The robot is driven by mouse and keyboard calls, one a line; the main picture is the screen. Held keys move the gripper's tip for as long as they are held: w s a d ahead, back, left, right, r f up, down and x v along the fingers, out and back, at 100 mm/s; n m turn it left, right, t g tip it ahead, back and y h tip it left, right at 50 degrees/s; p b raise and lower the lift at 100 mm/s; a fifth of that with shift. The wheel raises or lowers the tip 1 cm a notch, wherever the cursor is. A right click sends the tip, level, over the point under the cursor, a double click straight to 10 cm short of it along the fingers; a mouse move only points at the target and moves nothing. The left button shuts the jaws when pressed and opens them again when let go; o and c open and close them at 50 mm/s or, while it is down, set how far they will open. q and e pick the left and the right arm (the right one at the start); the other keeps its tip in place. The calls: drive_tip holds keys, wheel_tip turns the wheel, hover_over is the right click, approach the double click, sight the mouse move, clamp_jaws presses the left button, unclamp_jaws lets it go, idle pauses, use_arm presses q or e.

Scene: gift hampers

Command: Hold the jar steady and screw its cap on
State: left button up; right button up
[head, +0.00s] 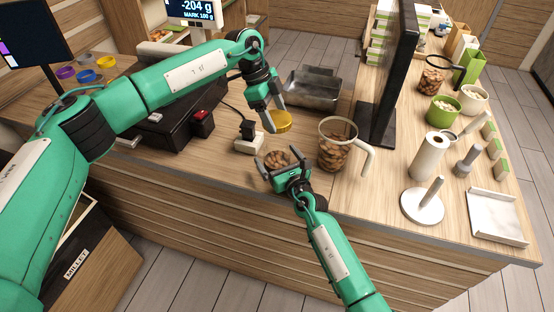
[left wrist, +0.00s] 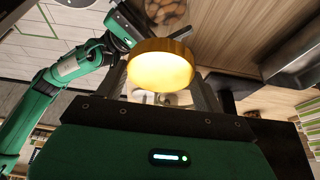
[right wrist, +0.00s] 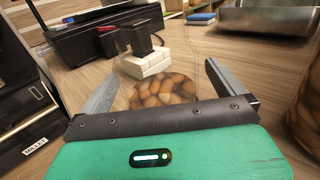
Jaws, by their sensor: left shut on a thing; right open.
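The jar (head: 275,158) is clear glass with brown nuts inside and stands upright near the counter's front edge. In the right wrist view the jar (right wrist: 165,90) sits between my right gripper's fingers. My right gripper (head: 286,164) is open around it, with room seen beside the glass. My left gripper (head: 271,119) is shut on the yellow cap (head: 282,122), up and to the right of the jar in the head view. The cap (left wrist: 160,68) fills the space between the left fingers in the left wrist view. The jar's rim is hard to make out.
A glass pitcher of nuts (head: 333,152) with a handle stands close on the right. A white block with a dark top (head: 248,143) is just behind the jar. A metal scoop tray (head: 313,90) and a dark monitor (head: 392,85) stand farther back.

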drive_tip(key=shift+w+a, duration=0.1)
drive_tip(key=shift+w, duration=0.1)
drive_tip(key=c, duration=1.5)
use_arm(q)
hover_over(278, 142)
drive_tip(key=shift+w+a+f, duration=0.1)
drive_tip(key=shift+a+f, duration=0.15)
drive_tip(key=shift+f, duration=1)
drive_tip(key=shift+a+f, duration=0.2)
drive_tip(key=shift+f, duration=1)
drive_tip(key=shift+f, duration=0.1)
drive_tip(key=shift+f, duration=0.8)
drive_tip(key=shift+f, duration=0.55)
